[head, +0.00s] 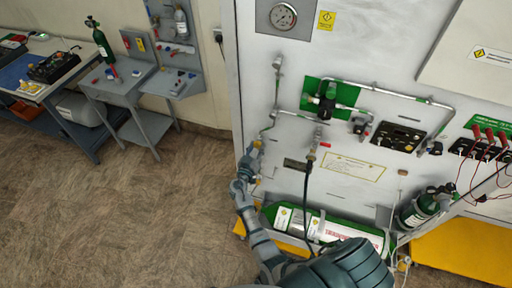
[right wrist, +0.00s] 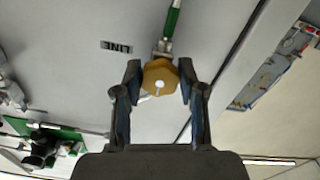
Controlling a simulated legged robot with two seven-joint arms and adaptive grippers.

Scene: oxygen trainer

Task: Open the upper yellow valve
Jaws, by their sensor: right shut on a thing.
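A yellow valve knob (right wrist: 160,74) sits on the light panel, on a thin pipe line with a green and white section. My right gripper (right wrist: 160,70) has one finger on each side of the knob and is shut on it. In the head view the yellow valve (head: 258,145) shows at the left edge of the panel, partly hidden by my right gripper (head: 252,152). Small yellow bits below it are too small to tell apart. My left gripper is not in view.
A pressure gauge (head: 283,16) is high on the panel. A black hose (head: 308,200) hangs right of the gripper. A green cylinder (head: 330,228) lies low in front of the panel. Workbenches (head: 125,85) stand at the back left. The floor (head: 110,215) on the left is clear.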

